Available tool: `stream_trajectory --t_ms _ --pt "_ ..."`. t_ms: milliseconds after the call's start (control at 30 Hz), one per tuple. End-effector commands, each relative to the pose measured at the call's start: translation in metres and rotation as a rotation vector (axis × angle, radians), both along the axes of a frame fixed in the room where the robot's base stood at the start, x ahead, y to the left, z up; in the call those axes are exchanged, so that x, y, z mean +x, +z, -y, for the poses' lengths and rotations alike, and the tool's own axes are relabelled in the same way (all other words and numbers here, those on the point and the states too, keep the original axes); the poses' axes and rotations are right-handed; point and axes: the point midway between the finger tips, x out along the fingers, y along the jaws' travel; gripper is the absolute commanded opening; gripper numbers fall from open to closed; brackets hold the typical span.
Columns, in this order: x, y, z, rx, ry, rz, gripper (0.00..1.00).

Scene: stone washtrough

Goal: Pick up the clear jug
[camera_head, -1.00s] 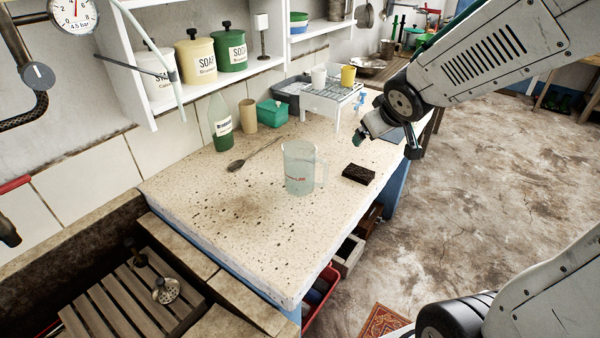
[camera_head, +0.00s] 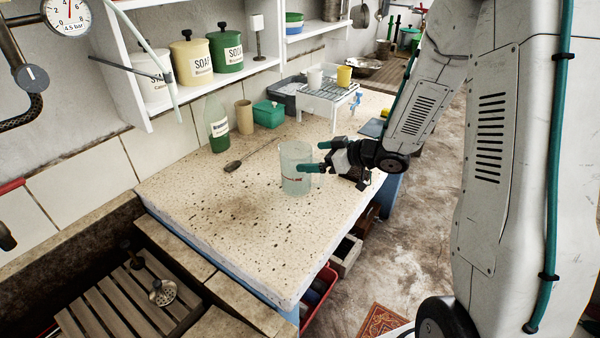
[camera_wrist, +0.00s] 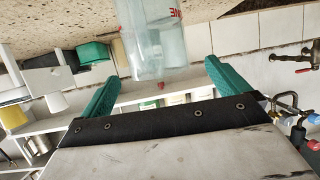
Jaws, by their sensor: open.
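The clear jug (camera_head: 294,168) stands upright on the speckled stone counter (camera_head: 225,205), with red markings on its side. My gripper (camera_head: 317,169) is at the jug's right side, with its teal fingers open and pointing toward it. In the wrist view the jug (camera_wrist: 152,42) lies ahead, roughly between the two teal fingertips (camera_wrist: 160,72). Most of the jug looks to be beyond the fingertips. I cannot tell whether a finger touches the jug or its handle.
A white rack (camera_head: 332,96) holds a white and a yellow cup. The front counter is clear.

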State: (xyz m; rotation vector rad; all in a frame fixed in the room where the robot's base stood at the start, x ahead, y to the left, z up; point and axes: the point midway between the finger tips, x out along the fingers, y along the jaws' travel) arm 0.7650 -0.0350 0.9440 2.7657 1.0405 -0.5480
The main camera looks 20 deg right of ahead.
Motion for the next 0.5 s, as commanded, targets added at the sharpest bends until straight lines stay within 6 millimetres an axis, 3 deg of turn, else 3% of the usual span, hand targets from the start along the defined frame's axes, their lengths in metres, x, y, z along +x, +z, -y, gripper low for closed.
stream_trajectory --t_ms 233,500 --pt "0.029 -0.011 -0.021 0.000 0.002 -0.001 1.00" --pt "0.033 -0.013 -0.024 -0.001 -0.001 -0.001 1.00"
